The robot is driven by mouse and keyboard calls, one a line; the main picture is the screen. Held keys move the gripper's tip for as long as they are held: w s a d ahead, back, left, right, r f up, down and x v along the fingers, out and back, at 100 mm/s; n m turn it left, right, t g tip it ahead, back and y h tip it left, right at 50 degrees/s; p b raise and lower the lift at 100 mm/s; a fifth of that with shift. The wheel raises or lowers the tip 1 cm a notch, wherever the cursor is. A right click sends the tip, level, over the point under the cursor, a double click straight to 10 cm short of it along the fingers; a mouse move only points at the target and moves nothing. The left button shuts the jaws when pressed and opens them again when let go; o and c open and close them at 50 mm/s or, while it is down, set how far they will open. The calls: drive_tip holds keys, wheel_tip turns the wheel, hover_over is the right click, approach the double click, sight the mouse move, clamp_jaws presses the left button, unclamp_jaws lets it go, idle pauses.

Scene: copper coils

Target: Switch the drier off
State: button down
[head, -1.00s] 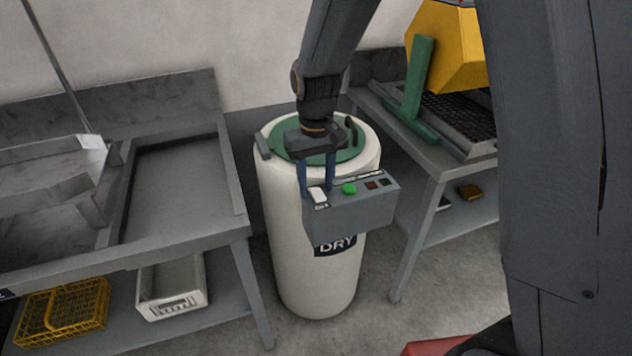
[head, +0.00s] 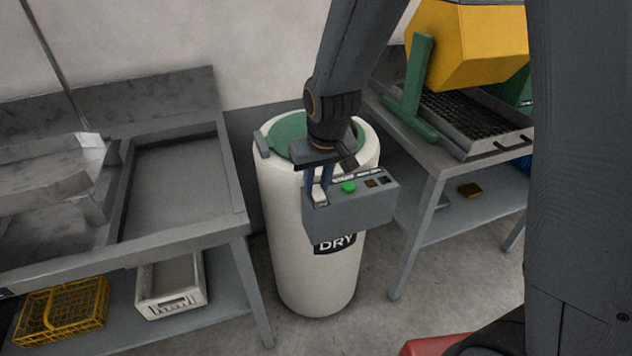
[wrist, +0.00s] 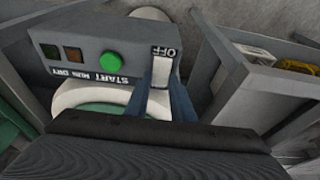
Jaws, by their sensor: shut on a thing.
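The drier (head: 315,270) is a white drum labelled DRY with a green lid (head: 290,128). A grey control box (head: 350,213) is on its front. The box carries a round green START button (head: 348,187), also in the wrist view (wrist: 112,62), and two small dark lamps labelled RUN and DRY (wrist: 62,52). At the box's OFF end is a white switch (head: 319,198), seen beside the OFF label in the wrist view (wrist: 160,72). My gripper (head: 318,188) points down over the box, its blue fingers shut on the white switch. The fingers partly hide the switch.
A grey bench with a sink (head: 175,190) stands left, with a yellow basket (head: 62,310) and a white crate (head: 170,285) on its lower shelf. Right is a table (head: 440,165) with a yellow machine (head: 468,45). Bare floor lies in front of the drier.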

sight(320, 197)
idle(0.3)
drive_tip(key=c, duration=1.5)
unclamp_jaws()
drive_tip(key=shift+b+v, duration=0.3)
drive_tip(key=shift+v, duration=3.6)
drive_tip(key=shift+s+d, duration=0.1)
drive_tip(key=s+d+f+m, duration=0.1)
drive_tip(key=s+d, duration=0.3)
drive_tip(key=s+d+f+m+g, duration=0.1)
drive_tip(key=s+d+f, duration=0.1)
drive_tip(key=s+d, duration=0.2)
drive_tip(key=s+d+f+m+g, duration=0.1)
drive_tip(key=s+d+f, duration=0.1)
drive_tip(key=s+d, duration=0.2)
drive_tip(key=shift+s+d+h, duration=0.15)
drive_tip(key=shift+d+h, duration=0.05)
drive_tip(key=shift+d, duration=0.3)
drive_tip(key=shift+s+d+h, duration=0.2)
drive_tip(key=shift+d, duration=0.35)
